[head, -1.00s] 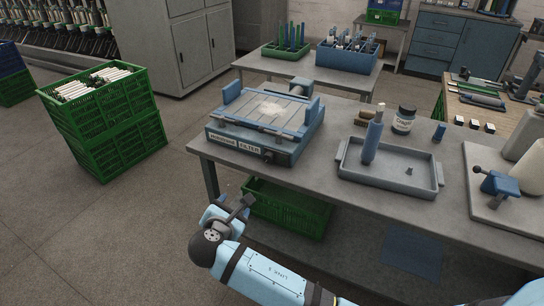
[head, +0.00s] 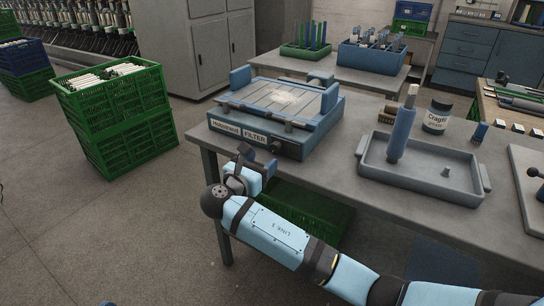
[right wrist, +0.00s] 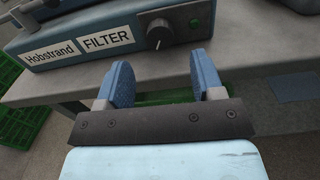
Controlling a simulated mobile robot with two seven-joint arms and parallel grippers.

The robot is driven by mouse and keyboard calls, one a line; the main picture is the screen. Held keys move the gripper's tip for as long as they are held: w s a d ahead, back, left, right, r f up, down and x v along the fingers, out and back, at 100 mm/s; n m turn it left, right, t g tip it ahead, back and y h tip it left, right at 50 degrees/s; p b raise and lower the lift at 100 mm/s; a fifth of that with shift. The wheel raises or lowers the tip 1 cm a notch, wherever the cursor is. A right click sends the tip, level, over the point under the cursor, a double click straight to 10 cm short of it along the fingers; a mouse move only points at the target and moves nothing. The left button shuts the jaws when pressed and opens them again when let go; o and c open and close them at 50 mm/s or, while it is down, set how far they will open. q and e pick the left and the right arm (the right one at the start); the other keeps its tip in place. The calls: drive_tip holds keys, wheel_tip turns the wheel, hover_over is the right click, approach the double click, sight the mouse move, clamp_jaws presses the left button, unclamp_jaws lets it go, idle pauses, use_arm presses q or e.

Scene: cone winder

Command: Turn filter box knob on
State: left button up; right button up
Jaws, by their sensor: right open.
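The blue-grey filter box (head: 318,143) stands on the grey table, labelled "Hobstrand" and "FILTER" on its front. Its dark round knob (head: 276,147) is at the right of the labels. My right gripper (head: 243,158) is in front of the box, left of the knob in the head view. In its wrist view the gripper (right wrist: 158,72) is open and empty, with the knob beyond the fingers and apart from them. My left gripper is out of view.
The table edge (right wrist: 60,90) lies just below the box front. A grey tray (head: 420,181) with a blue upright cylinder (head: 402,130) and a labelled jar (head: 437,118) are to the right. A green crate (head: 305,215) is under the table. Stacked green crates (head: 120,120) stand left.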

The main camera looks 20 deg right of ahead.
sight(274, 150)
drive_tip(key=b+x, duration=0.1)
drive_tip(key=x, duration=0.3)
drive_tip(key=shift+w+d+f, duration=0.1)
drive_tip(key=shift+w+d, duration=0.1)
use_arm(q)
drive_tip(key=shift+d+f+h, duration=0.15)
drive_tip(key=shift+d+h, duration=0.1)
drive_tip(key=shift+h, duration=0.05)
use_arm(e)
drive_tip(key=shift+w+d, duration=0.35)
drive_tip(key=shift+d, duration=0.15)
drive_tip(key=c, duration=0.9)
drive_tip(key=m+p, duration=0.1)
drive_tip(key=p, duration=0.1)
drive_tip(key=shift+r+m+p, duration=0.3)
drive_tip(key=shift+r+p, duration=0.05)
drive_tip(key=shift+r, duration=0.05)
drive_tip(key=m+p, duration=0.1)
drive_tip(key=m, duration=0.1)
drive_tip(key=shift+f+m+p, duration=0.35)
drive_tip(key=shift+m, duration=0.05)
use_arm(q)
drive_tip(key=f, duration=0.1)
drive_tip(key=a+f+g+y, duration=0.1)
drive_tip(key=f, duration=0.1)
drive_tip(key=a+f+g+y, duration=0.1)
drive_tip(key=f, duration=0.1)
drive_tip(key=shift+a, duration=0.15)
